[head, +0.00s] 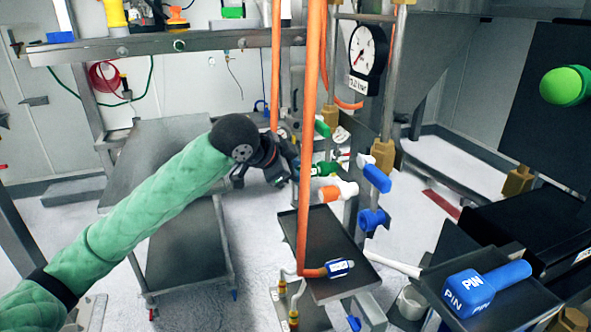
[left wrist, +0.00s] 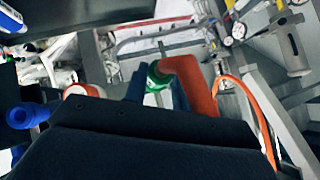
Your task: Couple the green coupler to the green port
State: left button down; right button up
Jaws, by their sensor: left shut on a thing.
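My left gripper (head: 287,168) reaches in from the left to the pipe rack. In the left wrist view its fingers (left wrist: 158,92) are closed around the green coupler (left wrist: 156,74), which joins an orange hose elbow (left wrist: 192,80). In the head view a green fitting (head: 322,170) with a pale part shows just right of the fingers. I cannot tell whether it is the coupler, the green port, or both together. The gripper and a hanging orange hose (head: 309,120) hide much of this spot. My right gripper is not in view.
An orange-and-white port (head: 338,190) and a blue port (head: 372,220) sit below the green fitting. A blue-and-white coupler (head: 340,268) lies on a dark tray (head: 330,293). A pressure gauge (head: 367,48) hangs above. A blue PIN-marked tool (head: 487,285) is at lower right.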

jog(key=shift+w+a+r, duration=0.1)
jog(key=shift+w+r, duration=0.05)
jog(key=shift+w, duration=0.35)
pick_arm(q)
jog(key=c, duration=1.1)
grip_release()
jog(key=shift+d, duration=0.1)
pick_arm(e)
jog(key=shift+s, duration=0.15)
pick_arm(q)
jog(key=shift+o, duration=0.2)
